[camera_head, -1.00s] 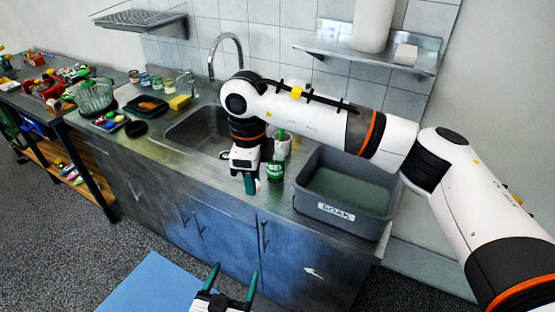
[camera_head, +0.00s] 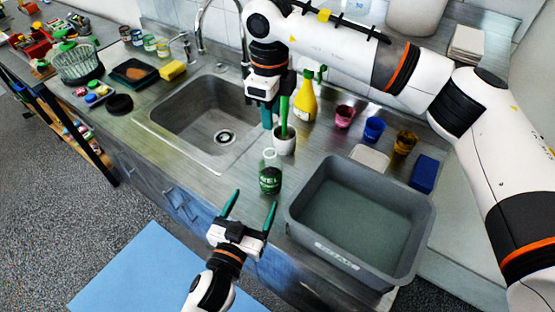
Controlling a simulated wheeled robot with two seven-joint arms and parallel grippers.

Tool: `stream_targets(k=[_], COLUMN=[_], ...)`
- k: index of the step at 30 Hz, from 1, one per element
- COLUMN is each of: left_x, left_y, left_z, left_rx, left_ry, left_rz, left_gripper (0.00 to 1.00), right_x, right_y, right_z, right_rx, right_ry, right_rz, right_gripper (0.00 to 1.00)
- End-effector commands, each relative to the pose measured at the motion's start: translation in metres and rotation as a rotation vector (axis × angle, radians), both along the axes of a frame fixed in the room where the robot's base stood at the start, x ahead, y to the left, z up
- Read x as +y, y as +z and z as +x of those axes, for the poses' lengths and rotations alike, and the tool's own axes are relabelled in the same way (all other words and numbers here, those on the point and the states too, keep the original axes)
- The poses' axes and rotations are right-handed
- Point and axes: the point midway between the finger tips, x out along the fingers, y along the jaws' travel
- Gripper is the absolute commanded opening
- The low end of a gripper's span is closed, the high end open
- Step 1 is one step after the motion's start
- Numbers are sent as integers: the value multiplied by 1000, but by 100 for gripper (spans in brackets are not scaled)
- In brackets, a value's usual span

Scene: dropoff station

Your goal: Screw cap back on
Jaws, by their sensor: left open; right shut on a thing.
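A small jar (camera_head: 270,174) with a clear upper part and a dark green label stands upright on the counter between the sink and the grey tub. No cap shows clearly on it. My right gripper (camera_head: 267,118) hangs from above, behind and apart from the jar, beside a white cup. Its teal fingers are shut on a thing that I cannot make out. My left gripper (camera_head: 248,208) is open and empty in front of the jar, fingers pointing toward the counter. A round black disc (camera_head: 118,104) lies left of the sink; I cannot tell if it is a lid.
The white cup (camera_head: 285,145) holds a green-handled tool. A yellow bottle (camera_head: 305,103) and several coloured cups stand behind. The grey tub (camera_head: 338,256) is close on the right. The sink (camera_head: 158,128) is on the left, with a yellow sponge (camera_head: 172,70) beyond it.

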Motion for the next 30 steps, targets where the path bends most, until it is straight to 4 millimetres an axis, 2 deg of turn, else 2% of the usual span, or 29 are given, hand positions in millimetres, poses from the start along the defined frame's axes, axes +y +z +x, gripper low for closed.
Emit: stream_targets(k=[8,13,24,30], left_x=[0,-4,-28,-38], left_y=[0,0,0,-1], left_z=[0,10,74,100], left_rx=[1,0,-2,-1], left_ry=[0,0,0,0], left_rz=[0,1,2,2], left_gripper=[76,76,76,76], right_x=[0,0,0,0], right_y=[0,0,0,0], right_z=[0,0,0,0], right_rx=[0,0,0,0], right_ry=[1,1,1,1], right_rz=[1,0,0,0], right_gripper=[3,3,3,3])
